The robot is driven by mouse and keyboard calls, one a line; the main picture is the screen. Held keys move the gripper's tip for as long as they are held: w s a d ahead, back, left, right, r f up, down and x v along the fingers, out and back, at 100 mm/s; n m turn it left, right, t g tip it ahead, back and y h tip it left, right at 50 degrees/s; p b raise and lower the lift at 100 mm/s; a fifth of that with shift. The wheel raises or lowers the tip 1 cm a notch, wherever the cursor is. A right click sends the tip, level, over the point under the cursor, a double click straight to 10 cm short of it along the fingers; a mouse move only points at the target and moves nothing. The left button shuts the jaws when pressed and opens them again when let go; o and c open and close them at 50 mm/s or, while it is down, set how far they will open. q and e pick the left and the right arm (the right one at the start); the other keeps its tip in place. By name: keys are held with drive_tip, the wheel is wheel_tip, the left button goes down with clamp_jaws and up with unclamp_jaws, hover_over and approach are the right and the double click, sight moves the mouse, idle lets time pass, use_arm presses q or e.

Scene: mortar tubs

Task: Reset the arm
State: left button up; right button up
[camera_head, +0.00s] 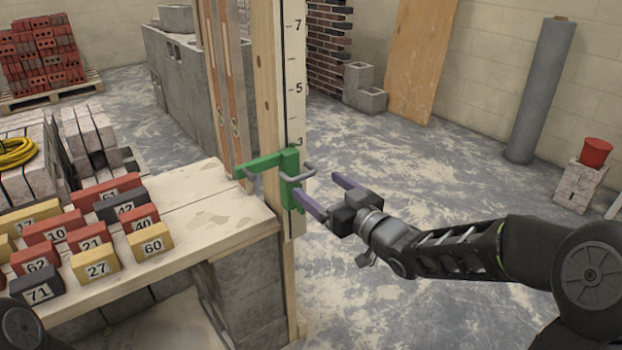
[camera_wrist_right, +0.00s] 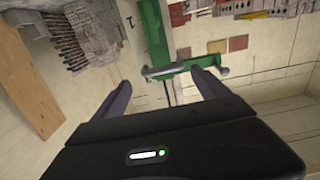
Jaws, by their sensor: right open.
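My right arm comes in from the right in the head view. Its gripper (camera_head: 322,192) is open, with its two purple fingers apart, just right of the green clamp (camera_head: 290,163). The clamp sits on the wooden post with number marks (camera_head: 291,90). In the right wrist view the open right gripper (camera_wrist_right: 163,92) points at the green clamp (camera_wrist_right: 153,35), whose grey crossbar lies beyond and between the fingertips. I see nothing held between the fingers. I cannot tell whether a finger touches the clamp. My left gripper is not in view.
Numbered red, yellow and dark blocks (camera_head: 97,262) stand on the pale bench (camera_head: 213,200) left of the post. A grey roll (camera_head: 541,90), a red bucket (camera_head: 595,152) and a plywood sheet (camera_head: 420,60) stand at the back right. The floor between is open.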

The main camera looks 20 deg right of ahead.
drive_tip(key=shift+s+d, duration=0.25)
drive_tip(key=shift+s, duration=0.45)
